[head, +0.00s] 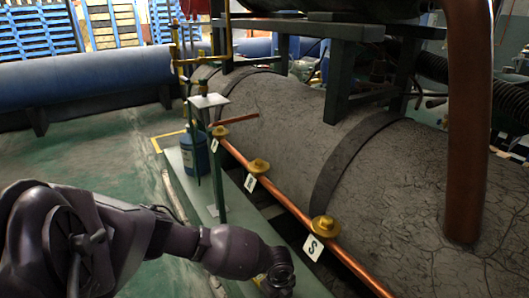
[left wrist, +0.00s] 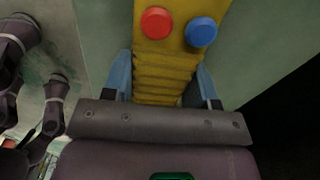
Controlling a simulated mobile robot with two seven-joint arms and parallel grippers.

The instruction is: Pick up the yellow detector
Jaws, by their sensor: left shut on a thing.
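The yellow detector (left wrist: 165,55) fills the upper middle of the left wrist view. It has a ribbed yellow grip, a red button (left wrist: 157,23) and a blue button (left wrist: 201,32). My left gripper (left wrist: 163,78) is shut on the ribbed grip, with one blue-grey finger on each side. In the head view my left arm reaches in from the left, and its wrist is low over the pale green bench. Only a small bit of yellow (head: 259,280) shows beside the wrist there; the fingers are hidden. My right gripper is not in view.
A copper pipe (head: 290,213) with several brass fittings, including one by the S label (head: 314,247), runs right of the bench (head: 232,199). A blue bottle (head: 195,156) and a green post (head: 216,176) stand on the bench. A large grey cylinder (head: 290,120) lies behind the pipe.

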